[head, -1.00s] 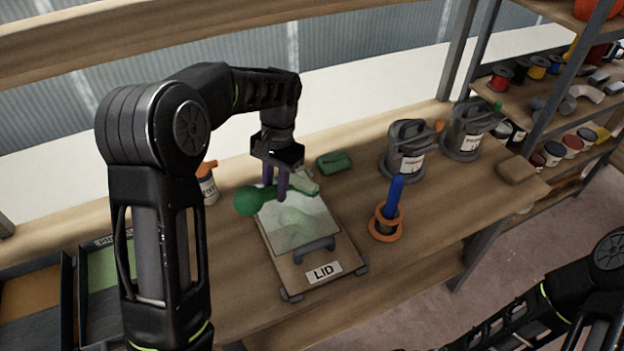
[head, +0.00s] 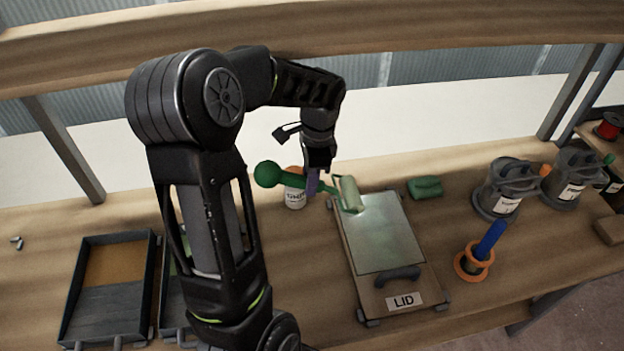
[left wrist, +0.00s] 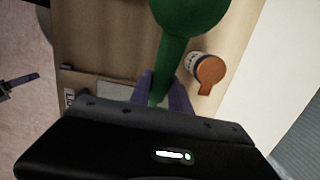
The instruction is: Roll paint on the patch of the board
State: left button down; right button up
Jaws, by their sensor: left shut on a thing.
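My left gripper (head: 318,180) is shut on the green handle of a paint roller (head: 348,193). The handle's round end points left and the pale green roller sleeve is at its right end, at the far left edge of the board. The board (head: 366,298) lies on the bench with a handle and a LID label at its near end. Its patch (head: 378,236) is a pale green-grey area. I cannot tell whether the sleeve touches the board. The left wrist view shows the green handle (left wrist: 180,45) between the purple fingers. My right gripper is not in view.
A bottle with an orange cap (head: 294,190) stands just behind the roller handle. Two paint trays (head: 68,318) are at the left, one partly hidden by my arm. A green cloth (head: 425,187), a blue-handled tool in an orange ring (head: 484,250) and grey cans (head: 500,190) stand to the right.

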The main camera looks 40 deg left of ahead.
aim_at(348, 199)
pick_arm(q)
notch_tip(348, 199, down, 7)
jog(key=b, duration=0.5)
jog(key=shift+f+b, duration=0.85)
jog(key=shift+f, duration=0.15)
dwell(0.8)
jog(key=w+d, duration=0.1)
jog(key=w, duration=0.1)
jog(key=w+d, duration=0.1)
jog(key=w, duration=0.1)
jog(key=shift+d+r, duration=0.15)
jog(key=shift+d, duration=0.25)
jog(key=shift+w+d+p, duration=0.2)
jog(key=shift+w+d, duration=0.5)
jog(key=shift+w, duration=0.3)
jog(key=shift+w+d+p, duration=0.2)
jog(key=shift+w+d, duration=0.45)
jog(key=shift+w, duration=0.3)
